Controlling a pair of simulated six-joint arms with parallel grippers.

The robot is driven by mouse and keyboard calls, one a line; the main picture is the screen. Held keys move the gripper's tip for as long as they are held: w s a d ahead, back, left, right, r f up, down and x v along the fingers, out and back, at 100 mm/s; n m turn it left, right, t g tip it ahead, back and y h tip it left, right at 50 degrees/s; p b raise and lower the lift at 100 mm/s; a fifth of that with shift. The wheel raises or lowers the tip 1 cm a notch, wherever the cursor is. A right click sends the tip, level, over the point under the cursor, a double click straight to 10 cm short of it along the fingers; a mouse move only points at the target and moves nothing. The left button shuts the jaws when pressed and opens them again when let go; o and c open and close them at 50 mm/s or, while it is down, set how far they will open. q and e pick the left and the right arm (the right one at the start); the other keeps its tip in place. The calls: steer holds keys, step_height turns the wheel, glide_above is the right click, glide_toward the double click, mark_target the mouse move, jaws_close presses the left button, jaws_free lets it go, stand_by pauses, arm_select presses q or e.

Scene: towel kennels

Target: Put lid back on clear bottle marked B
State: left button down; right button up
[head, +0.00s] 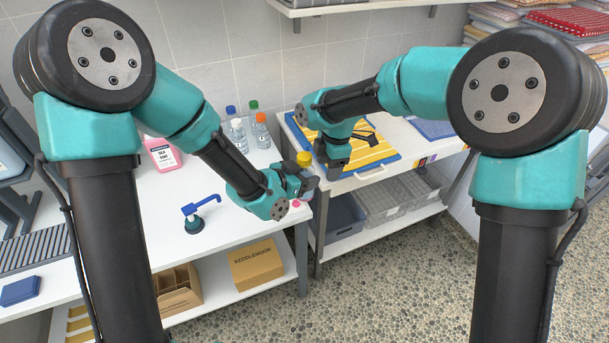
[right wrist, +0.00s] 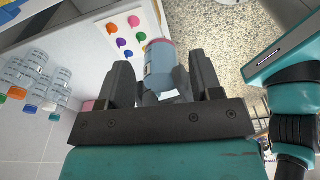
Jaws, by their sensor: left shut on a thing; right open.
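My right gripper (head: 334,160) is open just to the right of the bottle. In the right wrist view, a pale blue see-through bottle (right wrist: 160,68) with a pinkish end shows between the open fingers of my right gripper (right wrist: 163,82). I cannot tell whether those fingers touch it. No letter B is readable on it.
Several capped bottles (head: 237,132) stand at the back of the table. Several coloured round spots (right wrist: 122,42) show on a white surface. A yellow striped board (head: 375,150) lies on the right table.

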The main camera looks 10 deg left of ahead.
mark_target(305, 156)
steer(key=a+r+n, duration=0.1)
steer(key=a+r, duration=0.1)
steer(key=r, duration=0.2)
steer(key=s+a+r+n, duration=0.1)
steer(key=a+r+n, duration=0.1)
steer(key=r, duration=0.2)
steer(key=s+a+r+n+h, duration=0.1)
steer(key=a+r+n, duration=0.1)
steer(key=r, duration=0.3)
steer(key=shift+s+t, duration=0.15)
steer(key=shift+t, duration=0.15)
steer(key=shift+f, duration=4)
steer(key=c, duration=0.9)
steer(key=shift+m, duration=1.4)
steer(key=shift+c, duration=0.2)
